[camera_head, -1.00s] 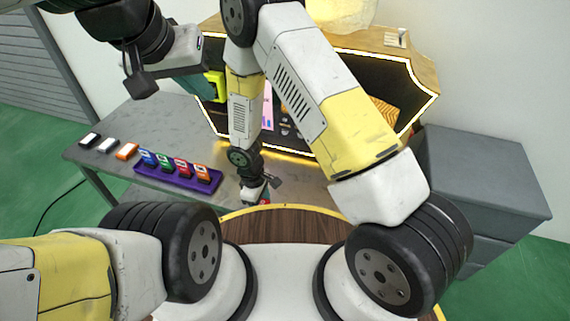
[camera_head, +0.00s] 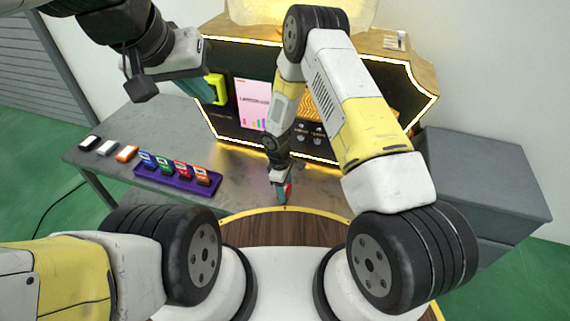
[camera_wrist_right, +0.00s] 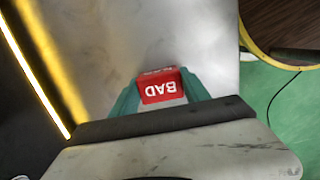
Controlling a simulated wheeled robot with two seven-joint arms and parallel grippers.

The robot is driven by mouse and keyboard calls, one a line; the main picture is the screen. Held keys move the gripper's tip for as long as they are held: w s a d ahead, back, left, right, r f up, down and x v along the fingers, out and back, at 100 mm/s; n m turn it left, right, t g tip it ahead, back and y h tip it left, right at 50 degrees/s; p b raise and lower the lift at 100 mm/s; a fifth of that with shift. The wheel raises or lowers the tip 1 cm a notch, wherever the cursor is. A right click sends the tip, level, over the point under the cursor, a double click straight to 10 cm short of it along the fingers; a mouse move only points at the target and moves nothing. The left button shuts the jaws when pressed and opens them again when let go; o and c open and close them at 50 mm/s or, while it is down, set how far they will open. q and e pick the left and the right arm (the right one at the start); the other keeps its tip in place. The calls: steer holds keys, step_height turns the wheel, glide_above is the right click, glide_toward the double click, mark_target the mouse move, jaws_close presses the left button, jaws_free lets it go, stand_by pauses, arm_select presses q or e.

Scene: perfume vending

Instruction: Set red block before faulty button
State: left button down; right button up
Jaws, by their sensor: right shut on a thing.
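The red block (camera_wrist_right: 160,88) is labelled BAD and sits between the teal fingers of my right gripper (camera_wrist_right: 158,100) in the right wrist view. In the head view my right gripper (camera_head: 283,188) is shut on it, and the block (camera_head: 287,192) shows as a small red patch near the table's front edge. Round buttons (camera_head: 318,140) are on the dark front of the vending machine, partly hidden by my right arm; I cannot tell which is faulty. My left gripper (camera_head: 200,88) is at upper left, its teal fingers near a yellow piece on the machine; its opening is unclear.
A purple tray (camera_head: 176,183) holding several coloured items stands on the grey table (camera_head: 120,167). A grey cabinet (camera_head: 480,175) stands at right. Table before the machine is mostly clear.

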steer(key=shift+f, duration=0.2)
steer(key=o, duration=1.4)
steer(key=shift+r, duration=0.1)
